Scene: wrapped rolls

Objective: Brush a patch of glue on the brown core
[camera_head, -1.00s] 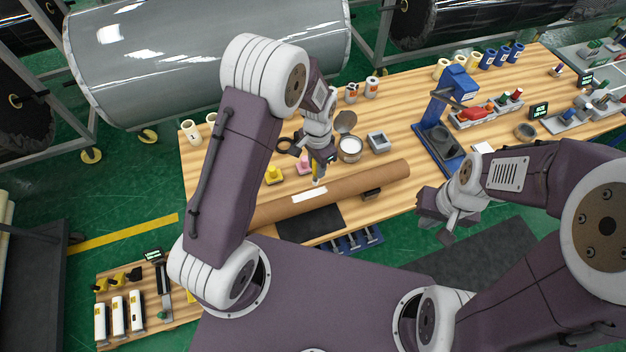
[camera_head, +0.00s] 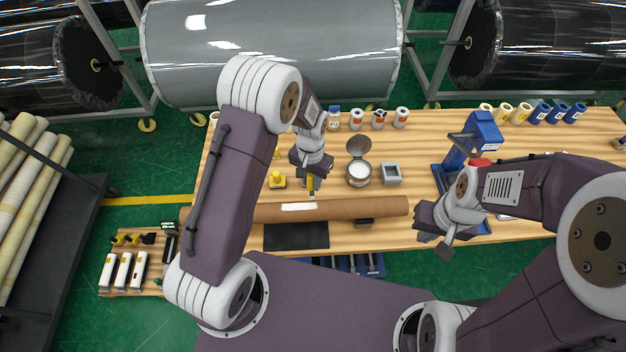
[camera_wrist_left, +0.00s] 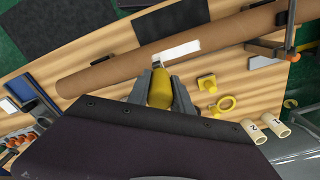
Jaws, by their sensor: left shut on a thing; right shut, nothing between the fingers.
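The brown core (camera_head: 355,208) lies lengthwise across the front of the table, and in the left wrist view it crosses diagonally (camera_wrist_left: 110,76). A white patch (camera_head: 299,206) is on its upper side, also visible in the left wrist view (camera_wrist_left: 178,52). My left gripper (camera_head: 311,176) is shut on a brush with a yellow handle (camera_wrist_left: 160,88). The brush points down at the core, its tip close to the white patch; I cannot tell whether it touches. The open glue pot (camera_head: 358,174) holds white glue, its lid raised behind. My right gripper (camera_head: 442,238) is shut and empty, right of the core.
A grey square dish (camera_head: 392,174) stands right of the pot, and a yellow piece (camera_head: 277,181) stands to the left. A blue press-like stand (camera_head: 484,133) is at the right. A dark mat (camera_head: 296,236) lies in front of the core. Several small jars line the back.

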